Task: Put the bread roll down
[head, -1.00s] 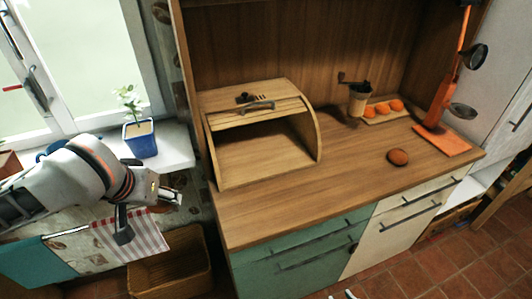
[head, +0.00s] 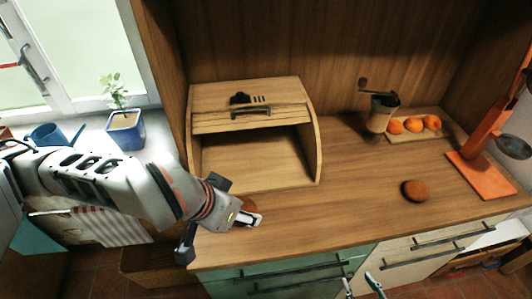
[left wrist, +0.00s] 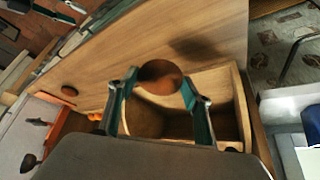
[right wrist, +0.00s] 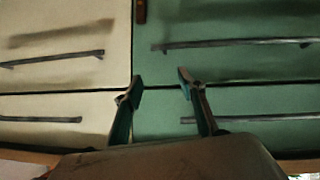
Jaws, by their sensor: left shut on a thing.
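My left gripper (left wrist: 160,86) is shut on a brown bread roll (left wrist: 160,70), held between its fingertips in the left wrist view. In the head view this roll (head: 250,203) shows only partly behind the left gripper (head: 248,217), over the counter's left front, in front of the bread box. A shadow lies apart from the roll in the left wrist view, so it seems held above the wood. A second brown roll (head: 414,190) lies on the counter (head: 345,215) to the right. My right gripper (head: 362,285) is open and empty before the drawers.
The open wooden bread box (head: 255,160) stands at the back left, empty where I can see inside. A grinder (head: 380,112), a board with orange fruits (head: 413,125) and an orange stand (head: 480,170) are at the right. The counter's middle is clear.

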